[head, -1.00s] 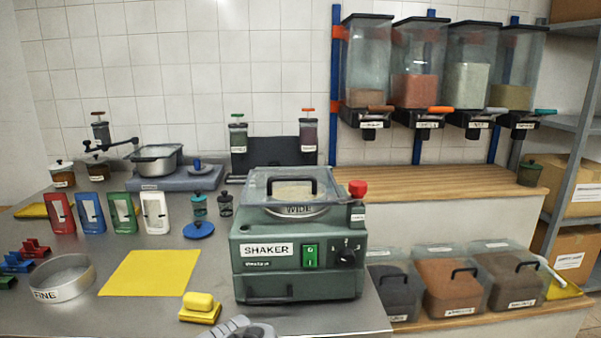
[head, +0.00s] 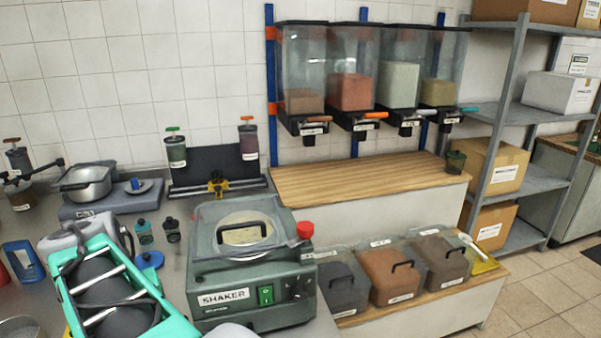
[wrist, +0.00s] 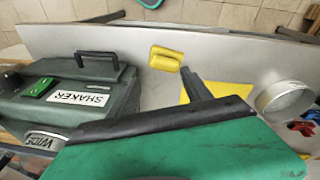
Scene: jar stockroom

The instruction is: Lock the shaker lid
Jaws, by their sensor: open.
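The green shaker (head: 255,298) stands on the steel bench, its clear lid (head: 207,222) with a black handle lying over the round sieve. A red knob (head: 305,230) sits at the lid's right side on a post. Whether a latch is engaged cannot be made out. My gripper (wrist: 195,88) shows partly as dark parts against a green body, open and empty, beside the shaker. In the head view my arm hides the gripper.
A yellow mat (wrist: 228,97) and yellow sponge (wrist: 165,58) lie beside the shaker, with a sieve ring (wrist: 285,98) further over. Small jars (head: 144,232) stand left of the shaker. Lidded bins (head: 395,275) stand to its right.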

